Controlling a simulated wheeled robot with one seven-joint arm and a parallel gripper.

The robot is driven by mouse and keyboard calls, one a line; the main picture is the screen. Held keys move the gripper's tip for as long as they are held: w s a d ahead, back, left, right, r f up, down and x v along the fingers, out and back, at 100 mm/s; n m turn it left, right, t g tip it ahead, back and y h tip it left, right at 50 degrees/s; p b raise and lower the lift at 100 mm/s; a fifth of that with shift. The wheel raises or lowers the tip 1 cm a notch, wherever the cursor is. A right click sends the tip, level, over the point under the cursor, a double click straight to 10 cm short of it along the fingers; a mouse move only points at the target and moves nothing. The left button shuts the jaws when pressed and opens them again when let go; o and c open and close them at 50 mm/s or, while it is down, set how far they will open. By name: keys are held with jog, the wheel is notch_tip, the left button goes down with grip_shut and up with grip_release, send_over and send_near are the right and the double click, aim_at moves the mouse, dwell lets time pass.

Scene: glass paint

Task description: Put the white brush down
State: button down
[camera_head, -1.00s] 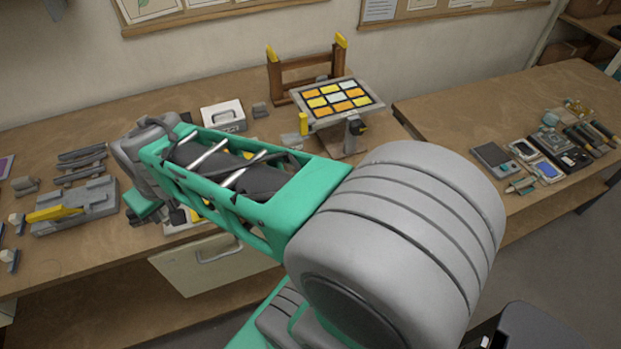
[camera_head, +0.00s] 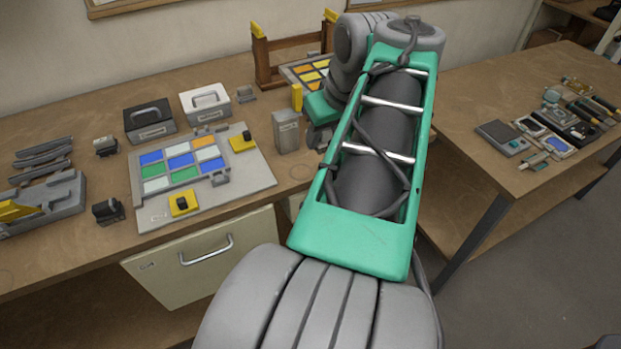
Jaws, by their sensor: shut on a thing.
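My gripper (camera_head: 319,136) shows only in part, as a dark grey piece under the green wrist, left of my forearm. It is above the table, close to the right side of a grey upright box (camera_head: 286,133) with a pale top. My arm hides the fingertips. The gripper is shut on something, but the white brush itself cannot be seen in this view. I cannot tell whether it touches the table or the grey box.
A panel of blue, green and white tiles (camera_head: 262,180) lies on the workbench (camera_head: 60,245), with yellow blocks on it. Behind it stand a black case (camera_head: 150,130) and a white case (camera_head: 205,112). A yellow-orange tile panel (camera_head: 295,69) is partly hidden. A second table (camera_head: 470,95) holds tools.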

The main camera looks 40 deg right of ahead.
jog(key=s+d+b, duration=0.2)
jog(key=s+d, duration=0.1)
jog(key=s, duration=0.3)
jog(key=b, duration=0.3)
send_near(309, 163)
jog(key=x, duration=0.2)
jog(key=b+x, duration=0.1)
jog(key=x, duration=0.2)
jog(key=shift+w, duration=0.35)
jog(key=shift+f+m, duration=0.25)
jog(key=shift+m, duration=0.05)
jog(key=shift+f, duration=0.15)
jog(key=c, duration=0.9)
grip_release()
